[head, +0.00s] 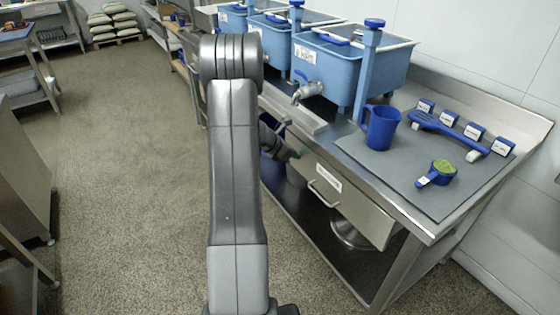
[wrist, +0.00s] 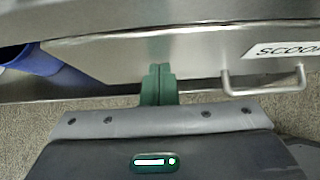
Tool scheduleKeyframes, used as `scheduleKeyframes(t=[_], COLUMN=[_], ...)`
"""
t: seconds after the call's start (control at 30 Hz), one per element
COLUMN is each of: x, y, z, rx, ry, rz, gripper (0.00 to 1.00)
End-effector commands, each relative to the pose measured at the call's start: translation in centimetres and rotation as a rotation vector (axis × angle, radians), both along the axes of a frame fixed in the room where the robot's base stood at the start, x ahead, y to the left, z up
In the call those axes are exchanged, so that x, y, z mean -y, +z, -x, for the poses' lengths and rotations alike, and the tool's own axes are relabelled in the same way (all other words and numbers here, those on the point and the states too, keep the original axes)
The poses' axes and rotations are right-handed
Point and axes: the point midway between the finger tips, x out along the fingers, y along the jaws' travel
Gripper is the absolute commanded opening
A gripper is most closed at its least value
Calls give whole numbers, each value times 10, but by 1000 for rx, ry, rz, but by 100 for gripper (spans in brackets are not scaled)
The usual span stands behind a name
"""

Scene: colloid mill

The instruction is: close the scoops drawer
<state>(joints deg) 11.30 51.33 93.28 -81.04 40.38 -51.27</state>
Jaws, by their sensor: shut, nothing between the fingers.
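The scoops drawer (head: 352,207) is a steel front under the worktop, with a white label and a bar handle (head: 322,192). Its front (wrist: 205,55) fills the middle of the wrist view, with the label (wrist: 285,49) and handle (wrist: 262,84) at the right. The front sits close under the worktop edge; I cannot tell whether it is fully flush. My gripper (wrist: 159,68) has green fingers, shut and empty, in front of the drawer face left of the handle. I cannot tell whether they touch it. In the head view my arm hides most of the gripper.
On the worktop stand a blue jug (head: 381,128), a scoop with green contents (head: 440,172), a blue slotted tool (head: 447,131) and several small tagged blocks. Blue tanks (head: 345,72) with taps stand behind. A lower shelf (head: 335,250) runs underneath. The floor (head: 130,180) at left is clear.

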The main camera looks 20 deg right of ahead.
Motion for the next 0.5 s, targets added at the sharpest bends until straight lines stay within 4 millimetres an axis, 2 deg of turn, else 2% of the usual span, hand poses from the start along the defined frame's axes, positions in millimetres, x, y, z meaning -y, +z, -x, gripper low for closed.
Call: scheduleKeyframes(t=[0.2,0.5], x=[16,21], y=[0,1], z=[-5,-7], rx=[0,3], ry=[-1,-2], rz=[-1,1], gripper=[0,0])
